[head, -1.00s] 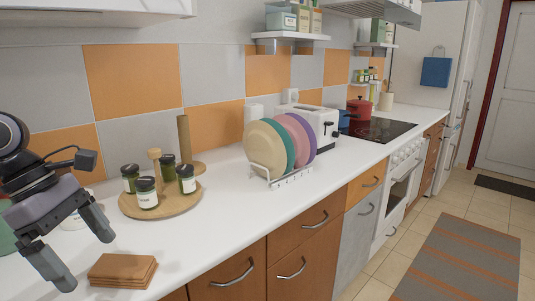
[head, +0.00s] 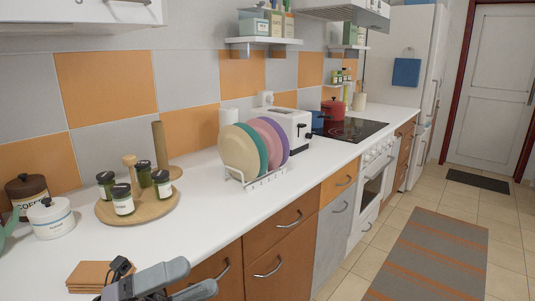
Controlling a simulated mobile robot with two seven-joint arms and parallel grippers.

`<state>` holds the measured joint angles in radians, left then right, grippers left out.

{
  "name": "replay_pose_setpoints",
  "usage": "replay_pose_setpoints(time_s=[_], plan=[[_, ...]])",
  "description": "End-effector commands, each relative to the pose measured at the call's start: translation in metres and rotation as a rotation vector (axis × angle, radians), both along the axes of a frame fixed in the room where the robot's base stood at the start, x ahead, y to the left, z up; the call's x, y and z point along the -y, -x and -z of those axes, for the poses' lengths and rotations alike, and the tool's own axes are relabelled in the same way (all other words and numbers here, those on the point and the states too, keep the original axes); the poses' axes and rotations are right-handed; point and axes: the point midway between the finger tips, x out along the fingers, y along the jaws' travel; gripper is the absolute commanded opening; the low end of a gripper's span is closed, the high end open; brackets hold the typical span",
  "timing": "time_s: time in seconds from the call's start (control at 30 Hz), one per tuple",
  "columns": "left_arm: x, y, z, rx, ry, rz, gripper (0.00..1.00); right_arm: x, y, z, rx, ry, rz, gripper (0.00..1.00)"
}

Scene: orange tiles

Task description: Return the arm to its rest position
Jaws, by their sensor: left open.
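My left gripper (head: 190,283) is at the bottom edge of the head view, low and in front of the counter's front edge. Its two grey fingers point right, and they are apart with nothing between them. Part of the gripper and the rest of its arm are cut off by the bottom of the picture. The stack of brown square coasters (head: 88,276) lies on the counter just left of the gripper, partly overlapped by it in the picture. My right gripper is not in view.
On the white counter (head: 60,258) stand a round wooden tray (head: 160,209) with several jars, a white canister (head: 51,218), a brown coffee canister (head: 27,191), a plate rack (head: 262,181) with plates, and a toaster (head: 292,125). Wooden drawers (head: 281,228) lie below the edge.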

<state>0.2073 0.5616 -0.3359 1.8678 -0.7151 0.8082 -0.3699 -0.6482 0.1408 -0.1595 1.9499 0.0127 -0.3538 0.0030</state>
Motion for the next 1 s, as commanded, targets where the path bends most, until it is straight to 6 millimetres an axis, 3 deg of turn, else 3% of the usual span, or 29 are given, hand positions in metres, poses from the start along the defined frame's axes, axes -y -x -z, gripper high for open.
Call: replay_pose_setpoints(time_s=[0.17, 0.33, 0.5, 0.6, 0.7, 0.8, 1.0], plan=[[-0.024, -0.019, 0.046, -0.495, 0.342, -0.216, 0.99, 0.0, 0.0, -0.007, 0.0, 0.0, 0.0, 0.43], [-0.056, -0.014, 0.129, -0.989, 0.629, -0.438, 0.99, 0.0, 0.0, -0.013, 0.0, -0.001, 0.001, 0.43], [-0.079, 0.034, 0.228, -1.478, 0.879, -0.668, 0.99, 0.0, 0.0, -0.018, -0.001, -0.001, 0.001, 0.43], [-0.084, 0.072, 0.272, -1.701, 0.988, -0.779, 0.99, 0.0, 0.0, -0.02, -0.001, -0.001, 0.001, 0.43], [-0.084, 0.102, 0.3, -1.852, 1.057, -0.855, 0.99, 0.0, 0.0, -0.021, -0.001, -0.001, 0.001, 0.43], [-0.084, 0.12, 0.314, -1.933, 1.092, -0.898, 0.99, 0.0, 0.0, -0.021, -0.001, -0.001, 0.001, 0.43], [-0.084, 0.125, 0.318, -1.956, 1.102, -0.911, 0.99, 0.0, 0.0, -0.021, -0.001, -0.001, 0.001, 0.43]])
